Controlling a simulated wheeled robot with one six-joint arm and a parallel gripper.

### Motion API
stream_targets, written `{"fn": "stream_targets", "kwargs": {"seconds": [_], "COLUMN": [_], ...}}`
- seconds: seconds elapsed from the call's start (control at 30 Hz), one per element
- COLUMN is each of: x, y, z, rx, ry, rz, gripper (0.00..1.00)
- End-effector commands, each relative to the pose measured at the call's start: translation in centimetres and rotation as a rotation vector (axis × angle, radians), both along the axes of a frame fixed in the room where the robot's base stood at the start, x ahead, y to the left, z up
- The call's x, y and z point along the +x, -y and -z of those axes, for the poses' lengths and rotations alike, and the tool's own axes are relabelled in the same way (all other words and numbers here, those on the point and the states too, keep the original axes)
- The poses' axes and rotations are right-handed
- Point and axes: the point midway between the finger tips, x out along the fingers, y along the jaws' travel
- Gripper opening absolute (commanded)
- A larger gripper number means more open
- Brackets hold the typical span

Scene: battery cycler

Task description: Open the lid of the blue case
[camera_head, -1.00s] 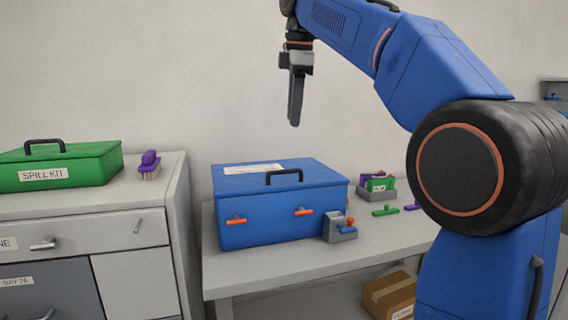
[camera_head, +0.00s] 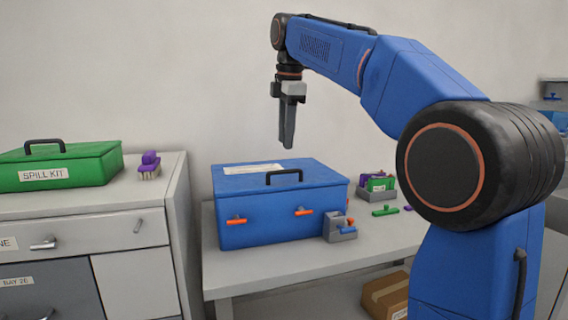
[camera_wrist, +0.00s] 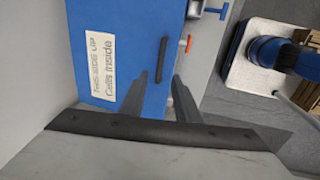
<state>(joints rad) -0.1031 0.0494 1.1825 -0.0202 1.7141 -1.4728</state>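The blue case (camera_head: 290,226) stands on the light grey table with its lid (camera_head: 325,174) shut. A black handle (camera_head: 284,174) arches up from the lid near its front edge. Two orange latches (camera_head: 236,221) (camera_head: 304,211) sit on the front face. My gripper (camera_head: 287,147) hangs pointing down above the lid, apart from it and from the handle. In the wrist view, my gripper's two fingers (camera_wrist: 160,77) are spread with nothing between them. The lid's white label (camera_wrist: 100,70) and the handle (camera_wrist: 162,61) show beyond the fingertips.
A small grey holder (camera_head: 340,230) stands close to the case's front right corner. A grey bin (camera_head: 392,196) and a green-handled tool (camera_head: 385,211) lie to the right. A green spill kit (camera_head: 70,168) and purple brush (camera_head: 149,163) sit on the left cabinet. A wall is behind.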

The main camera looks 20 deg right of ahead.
Motion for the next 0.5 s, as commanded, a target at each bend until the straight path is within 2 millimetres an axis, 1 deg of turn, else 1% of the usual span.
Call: {"fn": "stream_targets", "kwargs": {"seconds": [0.1, 0.3, 0.5], "x": [0.3, 1.0, 1.5], "y": [0.0, 0.0, 0.0], "z": [2.1, 5.4, 7.5], "rx": [0.000, 0.000, 0.000], "ry": [-0.003, -0.002, -0.002], "rz": [0.000, 0.000, 0.000], "gripper": [0.29, 0.29, 0.29]}}
